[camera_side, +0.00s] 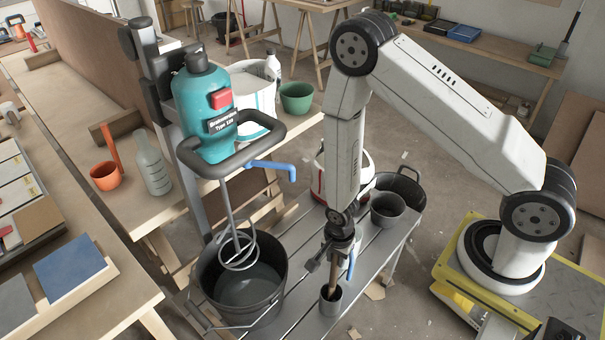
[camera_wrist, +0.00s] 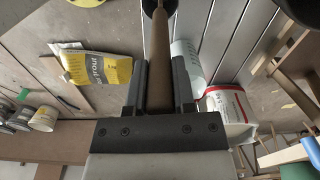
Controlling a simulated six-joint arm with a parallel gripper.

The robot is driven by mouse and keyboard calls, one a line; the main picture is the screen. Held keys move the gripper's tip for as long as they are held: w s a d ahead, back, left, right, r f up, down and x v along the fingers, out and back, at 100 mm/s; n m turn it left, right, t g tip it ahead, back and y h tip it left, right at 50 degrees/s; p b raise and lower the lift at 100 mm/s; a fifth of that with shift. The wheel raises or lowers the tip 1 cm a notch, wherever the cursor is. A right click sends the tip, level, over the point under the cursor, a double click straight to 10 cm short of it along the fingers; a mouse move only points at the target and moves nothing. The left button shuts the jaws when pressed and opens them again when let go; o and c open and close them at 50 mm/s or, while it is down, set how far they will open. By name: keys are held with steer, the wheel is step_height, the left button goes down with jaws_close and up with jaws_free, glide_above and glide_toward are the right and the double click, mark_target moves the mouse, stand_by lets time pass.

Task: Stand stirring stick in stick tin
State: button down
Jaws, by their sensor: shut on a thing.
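My gripper (camera_side: 340,243) points down over the slatted metal bench and is shut on the brown stirring stick (camera_side: 333,275). In the wrist view the stick (camera_wrist: 158,60) runs between my two dark fingers (camera_wrist: 160,88). In the wrist view the tin shows only partly at the top edge (camera_wrist: 149,7).
A dark bucket (camera_side: 274,311) stands left of the tin, under a teal mixer (camera_side: 205,105) with a wire whisk. A grey pot (camera_side: 388,210) stands behind right.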

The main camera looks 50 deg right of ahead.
steer(key=shift+c, duration=1.9)
jaws_free()
steer(key=shift+r, duration=0.1)
steer(key=shift+r, duration=3.8)
